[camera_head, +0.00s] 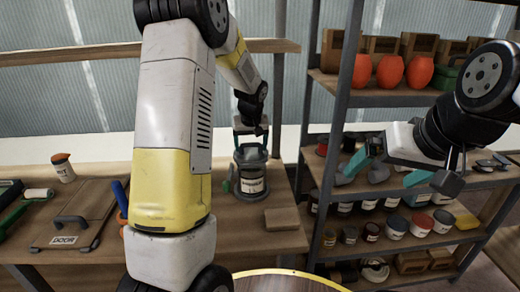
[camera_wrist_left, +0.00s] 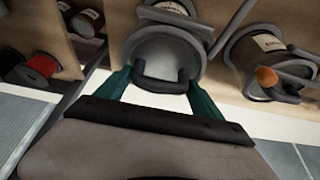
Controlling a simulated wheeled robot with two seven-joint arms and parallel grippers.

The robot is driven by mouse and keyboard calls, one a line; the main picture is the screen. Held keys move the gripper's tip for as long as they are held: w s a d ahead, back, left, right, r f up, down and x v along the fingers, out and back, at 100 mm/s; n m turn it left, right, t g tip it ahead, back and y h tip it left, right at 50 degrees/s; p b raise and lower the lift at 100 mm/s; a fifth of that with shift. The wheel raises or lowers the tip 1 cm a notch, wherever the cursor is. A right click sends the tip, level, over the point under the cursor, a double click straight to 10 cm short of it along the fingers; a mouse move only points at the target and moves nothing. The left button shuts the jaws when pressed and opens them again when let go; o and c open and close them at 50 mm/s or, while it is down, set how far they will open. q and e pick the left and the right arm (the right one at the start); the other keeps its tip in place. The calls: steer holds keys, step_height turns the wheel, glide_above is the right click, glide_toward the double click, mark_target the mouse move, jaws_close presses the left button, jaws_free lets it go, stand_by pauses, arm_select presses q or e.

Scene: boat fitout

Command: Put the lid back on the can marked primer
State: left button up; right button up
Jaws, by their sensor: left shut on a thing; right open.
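My left gripper (camera_head: 250,150) is shut on the dark handle of a round grey lid, just above a grey labelled can (camera_head: 252,182) on the bench. In the left wrist view, the gripper (camera_wrist_left: 160,82) has its teal fingers at either side of the handle, with the pale lid (camera_wrist_left: 160,48) beyond. I cannot tell whether lid and can touch. The can's label is too small to read. My right gripper (camera_head: 388,171) is open and empty in front of the shelves at the right.
A wooden block (camera_head: 282,218) lies on the bench right of the can. A board marked DOOR (camera_head: 75,217) and an orange-topped bottle (camera_head: 63,167) are at the left. Another labelled can (camera_wrist_left: 268,42) shows in the left wrist view. Shelves (camera_head: 385,190) with several tins stand at the right.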

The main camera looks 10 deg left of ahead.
mark_target(251, 153)
arm_select(q)
step_height(251, 153, up, 6)
steer(key=shift+f, duration=4.25)
steer(key=shift+f, duration=0.35)
steer(key=o, duration=1.4)
steer(key=shift+c, duration=0.2)
steer(key=shift+r, duration=3.5)
steer(key=shift+c, duration=0.2)
